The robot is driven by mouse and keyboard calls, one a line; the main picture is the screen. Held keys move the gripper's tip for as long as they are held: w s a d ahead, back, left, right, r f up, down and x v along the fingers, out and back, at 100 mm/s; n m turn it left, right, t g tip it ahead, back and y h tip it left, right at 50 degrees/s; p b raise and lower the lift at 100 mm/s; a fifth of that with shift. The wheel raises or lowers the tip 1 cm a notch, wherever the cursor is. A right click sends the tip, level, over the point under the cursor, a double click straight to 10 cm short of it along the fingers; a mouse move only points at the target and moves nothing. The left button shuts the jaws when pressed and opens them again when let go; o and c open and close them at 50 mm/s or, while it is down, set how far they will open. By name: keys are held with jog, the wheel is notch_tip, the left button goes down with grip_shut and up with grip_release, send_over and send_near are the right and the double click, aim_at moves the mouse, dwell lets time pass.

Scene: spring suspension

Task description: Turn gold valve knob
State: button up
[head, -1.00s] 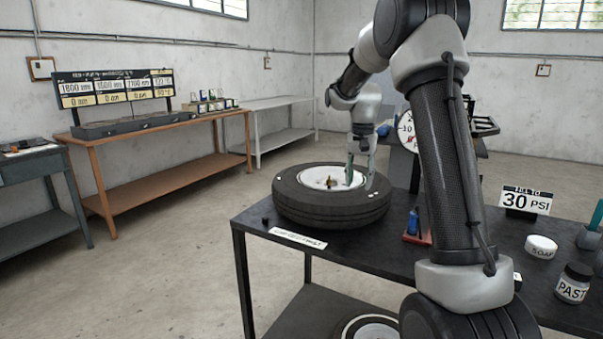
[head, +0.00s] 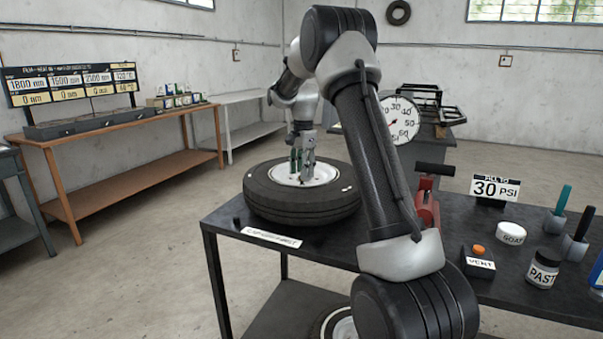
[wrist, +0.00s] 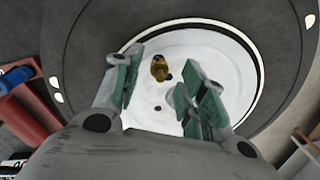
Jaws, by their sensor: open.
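The gold valve knob (wrist: 159,68) stands on the white wheel disc (wrist: 215,50) inside a black tyre (head: 300,208). The tyre lies flat on the dark table. In the wrist view my gripper (wrist: 155,85) is open, with its green-padded fingers to the left and right of the knob. The knob shows in the gap beyond the fingers, and I see no contact. In the head view my gripper (head: 302,178) points down over the disc and hides the knob.
A red pump (head: 427,205) with a blue part and a pressure gauge (head: 400,122) stand right of the tyre. A VENT block (head: 478,262), paste jar (head: 543,268), white tub (head: 512,234) and 30 PSI sign (head: 493,188) occupy the table's right side. A label strip lies at the front edge.

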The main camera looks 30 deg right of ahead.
jog(key=shift+f, duration=0.65)
jog(key=shift+c, duration=0.3)
grip_shut()
